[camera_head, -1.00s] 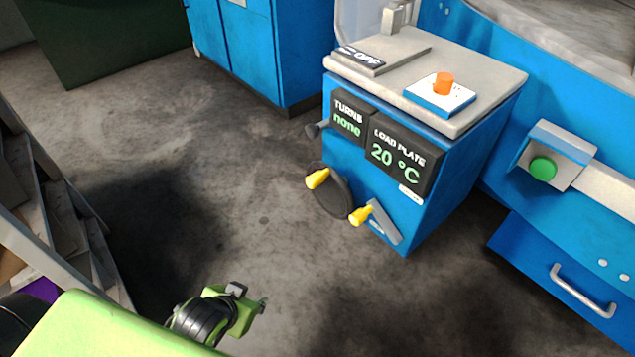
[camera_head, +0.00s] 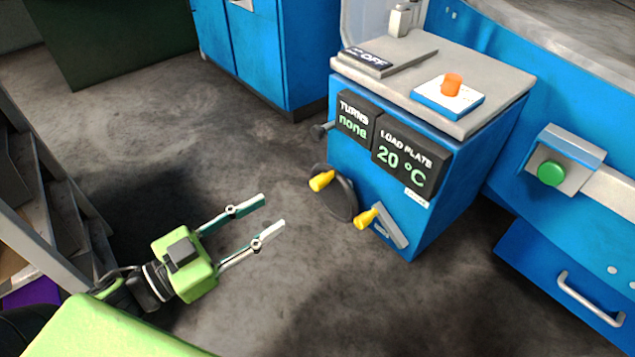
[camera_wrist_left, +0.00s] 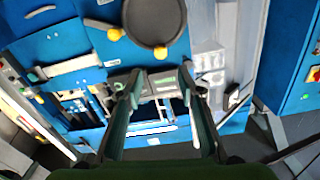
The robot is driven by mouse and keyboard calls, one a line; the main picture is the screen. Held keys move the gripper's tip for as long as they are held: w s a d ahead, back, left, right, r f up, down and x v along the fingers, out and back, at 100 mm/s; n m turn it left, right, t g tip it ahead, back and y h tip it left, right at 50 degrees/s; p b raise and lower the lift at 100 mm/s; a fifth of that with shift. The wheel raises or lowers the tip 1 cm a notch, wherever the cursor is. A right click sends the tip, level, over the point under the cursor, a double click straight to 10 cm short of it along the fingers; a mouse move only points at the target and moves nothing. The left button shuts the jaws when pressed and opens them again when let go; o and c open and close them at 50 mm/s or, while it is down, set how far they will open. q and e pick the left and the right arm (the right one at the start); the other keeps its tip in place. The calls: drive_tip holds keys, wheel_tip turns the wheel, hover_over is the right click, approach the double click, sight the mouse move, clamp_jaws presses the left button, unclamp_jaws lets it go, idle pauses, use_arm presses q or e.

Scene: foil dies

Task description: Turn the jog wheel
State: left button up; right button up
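The jog wheel (camera_head: 341,193) is a dark round disc with a yellow knob (camera_head: 321,180), on the front of a blue cabinet. In the left wrist view the dark wheel (camera_wrist_left: 155,20) is at the top, with a yellow knob near its lower rim. My left gripper (camera_head: 274,212) is open and empty, pointing right towards the wheel and clearly apart from it. Its two fingers also show in the left wrist view (camera_wrist_left: 158,78). The "TURNS" display (camera_head: 353,119) above the wheel reads "none". My right gripper is not in view.
A second yellow-ended lever (camera_head: 366,218) sits right of the wheel. The "LOAD PLATE" display (camera_head: 404,158) reads 20 °C. An orange knob (camera_head: 452,85) is on the cabinet top, and a green button (camera_head: 551,173) is at right. Grey shelving (camera_head: 60,195) stands at left. The floor between is clear.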

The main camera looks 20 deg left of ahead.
sight(313, 187)
use_arm(q)
drive_tip(key=shift+b+x, duration=0.8)
drive_tip(key=shift+x, duration=5.75)
clamp_jaws()
